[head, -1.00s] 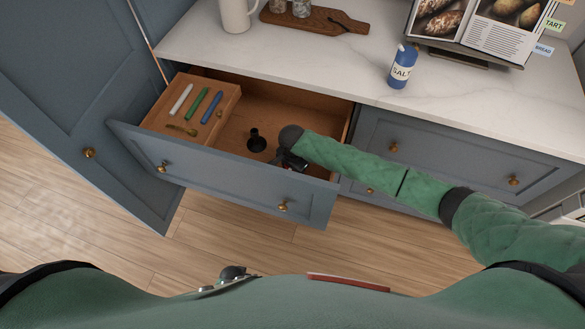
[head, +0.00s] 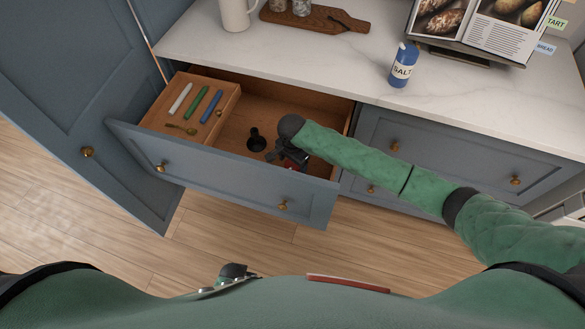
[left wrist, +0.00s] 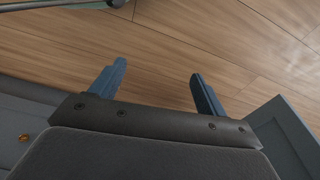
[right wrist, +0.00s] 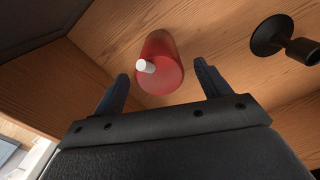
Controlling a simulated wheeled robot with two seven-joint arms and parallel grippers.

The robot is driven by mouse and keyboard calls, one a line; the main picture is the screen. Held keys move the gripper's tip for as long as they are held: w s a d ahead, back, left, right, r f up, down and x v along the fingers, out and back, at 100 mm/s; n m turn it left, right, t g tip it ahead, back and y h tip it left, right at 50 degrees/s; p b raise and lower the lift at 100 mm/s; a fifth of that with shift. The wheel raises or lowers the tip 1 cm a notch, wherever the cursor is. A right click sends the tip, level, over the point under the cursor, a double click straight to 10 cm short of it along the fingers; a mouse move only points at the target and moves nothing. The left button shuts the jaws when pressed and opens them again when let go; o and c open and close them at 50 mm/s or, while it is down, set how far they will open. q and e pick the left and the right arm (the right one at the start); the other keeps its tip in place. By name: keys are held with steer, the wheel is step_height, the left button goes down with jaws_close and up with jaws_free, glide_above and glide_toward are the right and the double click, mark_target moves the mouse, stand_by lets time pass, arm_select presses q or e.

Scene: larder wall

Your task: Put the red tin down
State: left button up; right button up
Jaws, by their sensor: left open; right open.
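The red tin (right wrist: 160,62), with a small white knob or cap on its near end, is in the open drawer in the right wrist view. My right gripper (right wrist: 163,88) is open, with one finger on each side of the tin's near end; I cannot tell whether they touch it. In the head view my right gripper (head: 283,153) reaches down inside the drawer, and a bit of red (head: 290,165) shows below it. My left gripper (left wrist: 157,85) is open and empty above the wooden floor.
The drawer (head: 225,172) is pulled out below the counter. A black candlestick-like object (head: 256,140) is in it, left of my right gripper. A raised wooden tray (head: 228,100) holds coloured sticks. A blue salt container (head: 403,66) stands on the counter.

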step_height(320, 180, up, 7)
steer(key=shift+f+b, duration=0.15)
steer(key=shift+b, duration=0.4)
arm_select(q)
steer(key=shift+w+d+r, duration=0.15)
steer(key=shift+d+r, duration=0.05)
steer(key=shift+r, duration=0.7)
steer(key=shift+w+d+r, duration=0.15)
steer(key=shift+d+r, duration=0.05)
steer(key=shift+r, duration=0.65)
arm_select(e)
steer(key=shift+r, duration=0.45)
